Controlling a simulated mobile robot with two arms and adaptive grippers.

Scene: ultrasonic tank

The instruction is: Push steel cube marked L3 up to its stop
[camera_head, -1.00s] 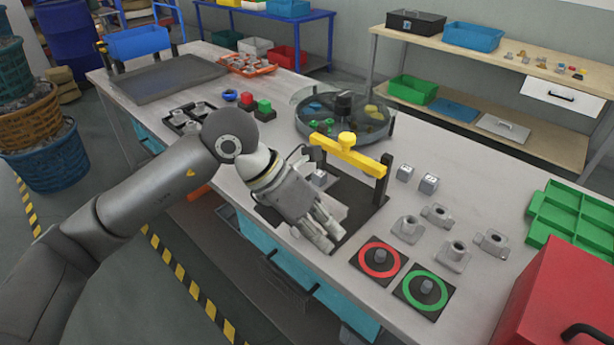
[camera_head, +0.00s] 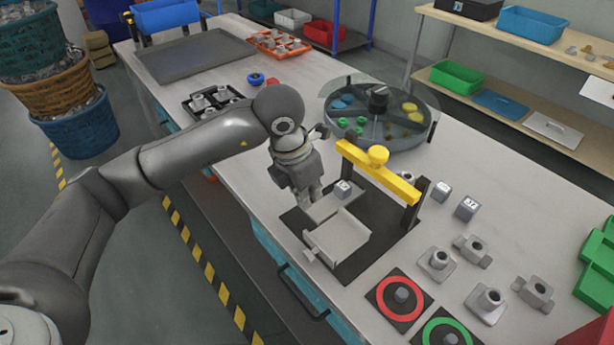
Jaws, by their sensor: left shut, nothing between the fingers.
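A small steel cube (camera_head: 343,190) with a marked top stands on a grey plate of the black fixture base (camera_head: 386,236), under the yellow bar (camera_head: 378,172). Its mark is too small to read surely. A light-grey angled plate (camera_head: 338,237) lies in front of it on the same fixture. My left gripper (camera_head: 304,202) is shut and empty, pointing down at the left end of the grey plate, left of the cube and apart from it. Two more marked steel cubes, one (camera_head: 440,190) and another (camera_head: 466,208), stand on the table right of the fixture. My right gripper is out of view.
A round glass-covered tray (camera_head: 379,110) stands behind the fixture. Several grey flanged parts (camera_head: 437,263) stand at right, near a red-ringed pad (camera_head: 400,298) and a green-ringed pad (camera_head: 447,333). The bar's black posts rise close to the cube.

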